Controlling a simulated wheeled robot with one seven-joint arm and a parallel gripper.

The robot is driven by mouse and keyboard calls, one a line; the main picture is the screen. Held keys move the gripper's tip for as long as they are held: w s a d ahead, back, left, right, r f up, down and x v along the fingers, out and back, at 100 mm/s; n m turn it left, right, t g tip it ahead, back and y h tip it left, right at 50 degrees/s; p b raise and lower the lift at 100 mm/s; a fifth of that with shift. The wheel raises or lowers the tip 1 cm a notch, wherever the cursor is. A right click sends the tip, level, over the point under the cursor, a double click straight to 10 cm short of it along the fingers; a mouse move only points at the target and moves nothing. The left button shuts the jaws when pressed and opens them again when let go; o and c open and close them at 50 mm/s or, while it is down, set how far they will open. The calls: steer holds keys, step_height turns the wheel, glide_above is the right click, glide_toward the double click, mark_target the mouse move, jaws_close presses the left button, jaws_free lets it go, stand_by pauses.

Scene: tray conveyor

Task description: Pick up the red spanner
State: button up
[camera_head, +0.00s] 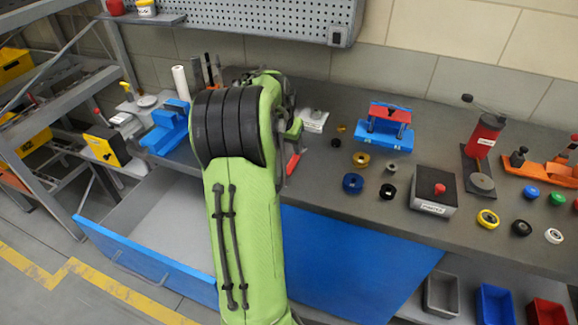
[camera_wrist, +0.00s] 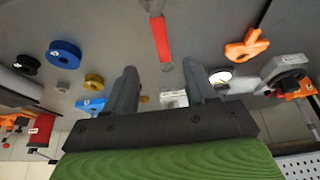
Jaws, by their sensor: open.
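The red spanner (camera_wrist: 161,38) lies on the grey bench top, in the upper middle of the wrist view. In the head view the fingers are hidden behind my arm.
On the bench, a blue ring (camera_head: 352,183), a black ring (camera_head: 388,191) and a button box (camera_head: 433,190) stand right of the spanner. A blue fixture (camera_head: 385,137) is behind. In the wrist view an orange part (camera_wrist: 246,47) lies right of the spanner. An open blue drawer (camera_head: 150,254) juts out in front.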

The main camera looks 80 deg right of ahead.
mark_target(291, 165)
steer(key=x, duration=0.4)
steer(key=shift+s+f+b, duration=0.15)
steer(key=shift+b, duration=0.15)
steer(key=b+x, duration=0.1)
steer(key=x, duration=0.5)
steer(key=shift+w+a+f+b, duration=0.1)
steer(key=shift+w+b, duration=0.1)
steer(key=shift+b, duration=0.1)
steer(key=shift+a, duration=0.1)
jaws_close()
